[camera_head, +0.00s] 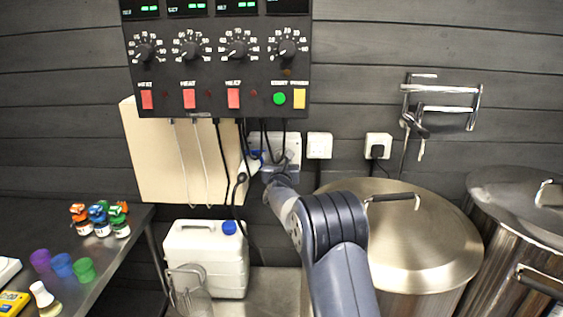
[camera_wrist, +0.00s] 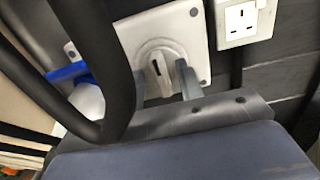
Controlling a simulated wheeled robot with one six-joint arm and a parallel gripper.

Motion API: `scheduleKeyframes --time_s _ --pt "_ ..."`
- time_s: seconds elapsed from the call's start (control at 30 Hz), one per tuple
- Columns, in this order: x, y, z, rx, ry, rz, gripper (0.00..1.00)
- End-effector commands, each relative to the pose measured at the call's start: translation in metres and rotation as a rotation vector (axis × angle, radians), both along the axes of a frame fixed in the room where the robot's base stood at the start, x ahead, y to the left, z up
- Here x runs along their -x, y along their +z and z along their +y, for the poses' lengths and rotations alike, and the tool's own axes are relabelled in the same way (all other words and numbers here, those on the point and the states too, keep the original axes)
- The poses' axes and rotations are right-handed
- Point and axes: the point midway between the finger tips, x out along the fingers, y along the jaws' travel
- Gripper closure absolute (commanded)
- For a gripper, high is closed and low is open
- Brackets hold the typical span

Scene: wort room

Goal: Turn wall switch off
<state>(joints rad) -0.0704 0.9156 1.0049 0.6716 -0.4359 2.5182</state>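The wall switch is a light grey square plate (camera_wrist: 190,22) with a round raised centre (camera_wrist: 158,62) and a dark slot in it, seen in the wrist view. In the head view the plate (camera_head: 292,140) is on the wall below the control box, partly hidden by my gripper (camera_head: 275,172). In the wrist view my gripper (camera_wrist: 163,82) is close in front of the switch's centre, with one finger on each side and a gap between them. I cannot tell whether either finger touches it. A black cable hides the plate's left part.
Black cables (camera_wrist: 100,60) cross close by. A white socket (camera_wrist: 241,18) is right of the switch. The control box (camera_head: 215,60) is above. A white canister (camera_head: 205,258) and a steel pot (camera_head: 420,240) stand below. A blue-and-white plug-like part (camera_wrist: 68,72) is left.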

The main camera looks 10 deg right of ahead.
Motion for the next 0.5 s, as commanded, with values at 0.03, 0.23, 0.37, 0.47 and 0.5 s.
scheduleKeyframes --time_s 0.03,0.23,0.37,0.47,0.5 --pt "0.0000 -0.0002 -0.0001 0.000 0.000 0.000 0.65" --pt "0.0002 -0.0001 -0.0001 0.000 0.000 0.000 0.72" --pt "0.0002 0.0000 -0.0001 0.001 0.000 0.000 0.83" --pt "0.0003 0.0000 0.0001 0.001 0.000 0.000 0.91" --pt "0.0003 0.0001 0.0001 0.001 0.000 0.000 0.94"
